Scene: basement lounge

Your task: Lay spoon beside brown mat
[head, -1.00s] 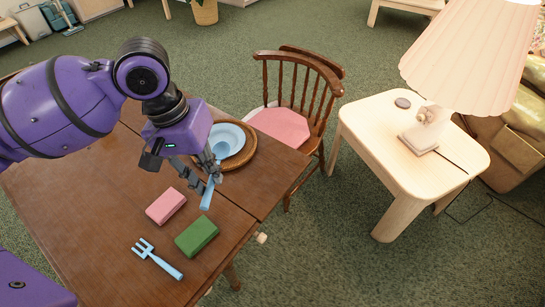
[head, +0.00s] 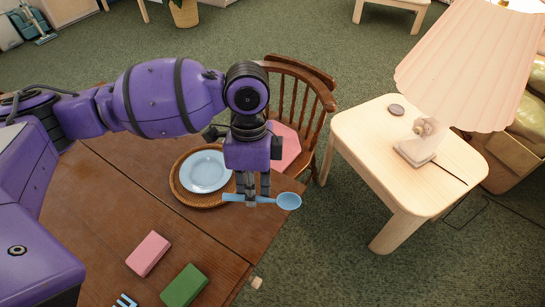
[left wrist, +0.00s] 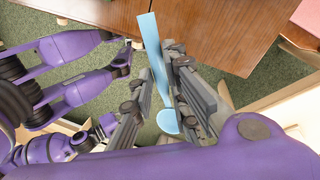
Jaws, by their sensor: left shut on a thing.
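A light blue spoon (head: 289,201) is held in my left gripper (head: 257,200). In the head view its handle points left and its bowl points right, in front of the round brown mat (head: 181,193). In the left wrist view the spoon (left wrist: 151,40) runs between the two fingers of the left gripper (left wrist: 158,100), its bowl partly hidden. The gripper is shut on the handle. The mat lies on the wooden table with a light blue plate (head: 207,171) on it. My right gripper is not in view.
A pink block (head: 149,253) and a green block (head: 184,286) lie on the wooden table (head: 215,237). A light blue fork (head: 125,300) shows at the bottom edge. A wooden chair (head: 318,100) stands beyond the table, and a side table with a lamp (head: 430,150) stands right.

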